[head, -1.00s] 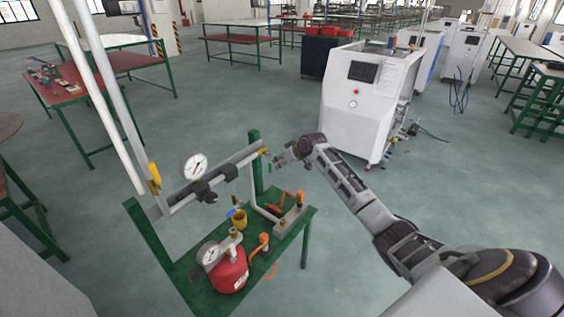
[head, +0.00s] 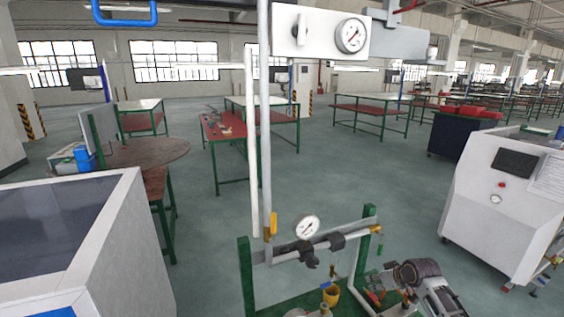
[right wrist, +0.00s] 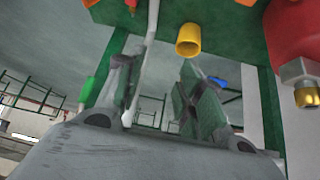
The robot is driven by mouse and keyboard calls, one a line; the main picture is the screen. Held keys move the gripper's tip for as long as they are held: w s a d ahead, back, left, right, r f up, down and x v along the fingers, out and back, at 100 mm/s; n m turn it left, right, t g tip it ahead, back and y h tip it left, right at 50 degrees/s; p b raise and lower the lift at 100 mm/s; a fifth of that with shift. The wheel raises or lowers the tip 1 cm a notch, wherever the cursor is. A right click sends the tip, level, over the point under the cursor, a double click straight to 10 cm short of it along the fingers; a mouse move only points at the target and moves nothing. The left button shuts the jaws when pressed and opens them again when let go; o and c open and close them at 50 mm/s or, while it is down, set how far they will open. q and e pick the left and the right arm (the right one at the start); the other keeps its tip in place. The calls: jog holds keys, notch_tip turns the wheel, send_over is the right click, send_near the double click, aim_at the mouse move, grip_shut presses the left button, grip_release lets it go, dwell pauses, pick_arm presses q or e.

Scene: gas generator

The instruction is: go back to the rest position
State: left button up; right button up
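My right gripper (head: 374,287) is at the lower right of the head view, beside the right post of the green gas stand (head: 246,275). In the right wrist view its two fingers (right wrist: 155,95) are apart, with no object held between them. A white pipe (right wrist: 150,45) shows beyond the fingers. A yellow cup (head: 331,294) on the stand is left of the gripper; it also shows in the wrist view (right wrist: 189,40). A red cylinder (right wrist: 298,28) is at the wrist view's upper right. My left gripper is not in view.
A pressure gauge (head: 307,226) and a grey rail sit on the stand. A larger gauge (head: 351,35) is on a panel above. A white machine (head: 505,195) stands right, a grey cabinet (head: 140,240) left. Open floor (head: 400,180) lies behind the stand.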

jog(key=s+a+f+g, duration=0.1)
jog(key=s+a+f, duration=0.2)
jog(key=s+a, duration=0.55)
jog(key=s+a+f+g, duration=0.2)
jog(key=s+a, duration=0.1)
jog(key=s, duration=1.1)
jog(key=s+r+m+h, duration=0.1)
jog(key=s+r+h, duration=0.15)
jog(key=s, duration=0.95)
notch_tip(320, 180, down, 33)
jog(key=s+g, duration=0.2)
jog(key=s, duration=0.1)
jog(key=s+d+f, duration=0.2)
jog(key=s+f, duration=0.7)
jog(key=s, duration=0.2)
jog(key=s+d+f+g, duration=0.1)
jog(key=s+f, duration=0.9)
jog(key=s, duration=0.1)
jog(key=shift+d, duration=0.4)
